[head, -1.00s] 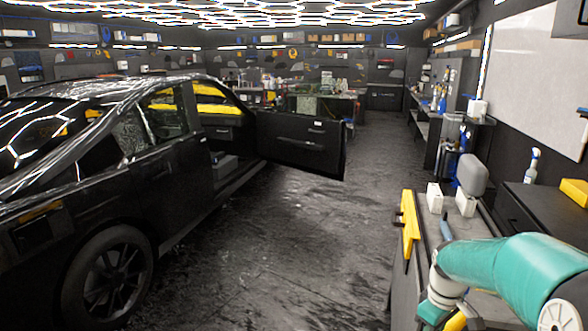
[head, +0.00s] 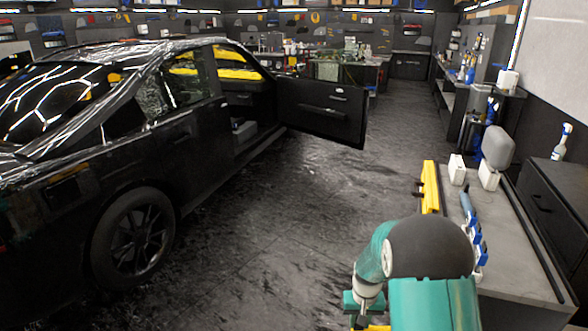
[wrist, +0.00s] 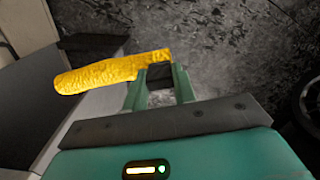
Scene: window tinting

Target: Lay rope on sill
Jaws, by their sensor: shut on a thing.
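A short, thick yellow rope (wrist: 105,73) with a crinkled surface is held near one end in my gripper (wrist: 160,80) in the wrist view. Its longer part sticks out to the left. The teal fingers are shut on it. In the head view my gripper (head: 362,302) is at the bottom edge, with only a bit of yellow showing below it. The black car (head: 170,150) stands at the left with a front door open. The sill (head: 262,144) runs low and dark under that door opening, well away from my gripper.
The open door (head: 322,110) juts into the aisle. The dark floor (head: 290,220) between car and bench is clear.

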